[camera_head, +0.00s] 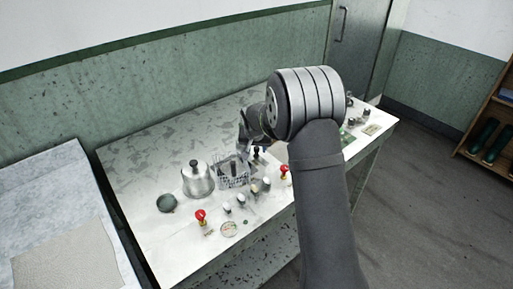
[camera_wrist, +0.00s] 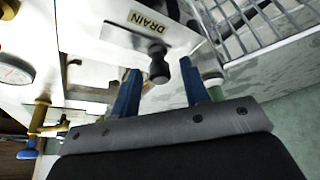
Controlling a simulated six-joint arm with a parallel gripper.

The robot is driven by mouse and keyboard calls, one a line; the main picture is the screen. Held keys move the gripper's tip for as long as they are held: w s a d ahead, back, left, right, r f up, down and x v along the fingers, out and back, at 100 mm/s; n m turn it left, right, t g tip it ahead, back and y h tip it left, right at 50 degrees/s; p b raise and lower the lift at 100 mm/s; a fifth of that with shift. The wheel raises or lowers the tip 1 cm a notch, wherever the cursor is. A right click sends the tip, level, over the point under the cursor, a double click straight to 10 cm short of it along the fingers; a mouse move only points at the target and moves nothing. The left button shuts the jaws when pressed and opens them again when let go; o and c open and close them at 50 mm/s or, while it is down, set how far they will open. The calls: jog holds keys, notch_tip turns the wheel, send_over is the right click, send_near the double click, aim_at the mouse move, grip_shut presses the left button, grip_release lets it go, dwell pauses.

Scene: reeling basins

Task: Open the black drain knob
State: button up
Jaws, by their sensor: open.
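The black drain knob (camera_wrist: 158,68) stands out from a pale metal panel, just below a yellow "DRAIN" label (camera_wrist: 150,20) in the wrist view. My gripper (camera_wrist: 162,67) is open, with one blue finger on each side of the knob in that picture; I cannot tell whether either finger touches it. In the head view my gripper (camera_head: 243,134) is over the worktop behind my arm, close to a small black knob (camera_head: 256,152). My arm hides part of the worktop to the right.
A round gauge (camera_wrist: 14,71) and brass pipework (camera_wrist: 42,115) show left in the wrist view.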

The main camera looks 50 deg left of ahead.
grip_shut()
jog(key=shift+d, duration=1.6)
grip_release()
jog(key=v, duration=1.7)
jog(key=shift+r, duration=0.15)
